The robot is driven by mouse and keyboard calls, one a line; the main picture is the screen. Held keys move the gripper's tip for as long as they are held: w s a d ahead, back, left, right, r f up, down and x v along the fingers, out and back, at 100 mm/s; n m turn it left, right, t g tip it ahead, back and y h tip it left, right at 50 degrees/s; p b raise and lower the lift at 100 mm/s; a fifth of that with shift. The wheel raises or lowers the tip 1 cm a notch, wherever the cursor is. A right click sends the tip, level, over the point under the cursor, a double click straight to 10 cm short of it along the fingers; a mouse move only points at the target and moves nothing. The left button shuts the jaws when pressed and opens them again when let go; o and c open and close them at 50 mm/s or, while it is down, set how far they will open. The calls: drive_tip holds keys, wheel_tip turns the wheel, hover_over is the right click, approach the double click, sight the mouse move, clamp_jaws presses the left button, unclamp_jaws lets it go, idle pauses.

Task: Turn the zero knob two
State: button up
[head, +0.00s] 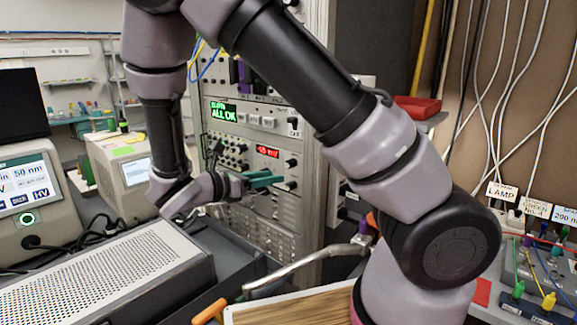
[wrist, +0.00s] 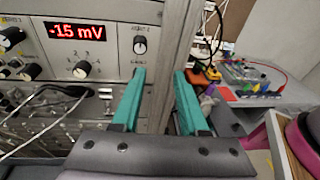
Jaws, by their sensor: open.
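The zero knob two (wrist: 140,47) is a small dark round knob with a light pointer mark, on a grey panel right of a red display. A small label above it appears to read ZERO 2. It seems to be the upper dark knob (head: 291,163) right of the display in the head view. My gripper (wrist: 160,74) has two teal fingers, apart with nothing between them. The left fingertip lies just below the knob in the wrist view; the right one is past the panel's edge post. In the head view my gripper (head: 268,180) is in front of the panel, below the display.
The red display (wrist: 75,31) reads about -15 mV. A selector knob (wrist: 82,69) sits below it. Another dark knob (head: 291,185) is below the upper one. A metal post (wrist: 175,55) borders the panel. A bench with colored plugs (wrist: 250,80) lies to the right.

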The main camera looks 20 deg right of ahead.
sight(287, 165)
drive_tip(key=w+d+n+t, duration=0.1)
drive_tip(key=w+d, duration=0.2)
drive_tip(key=w+d+n+t, duration=0.1)
drive_tip(key=w+d+t, duration=0.1)
drive_tip(key=w+d, duration=0.1)
drive_tip(key=shift+w+d+f+n, duration=0.1)
drive_tip(key=shift+w+f+n, duration=0.05)
drive_tip(key=shift+w+n, duration=0.25)
clamp_jaws()
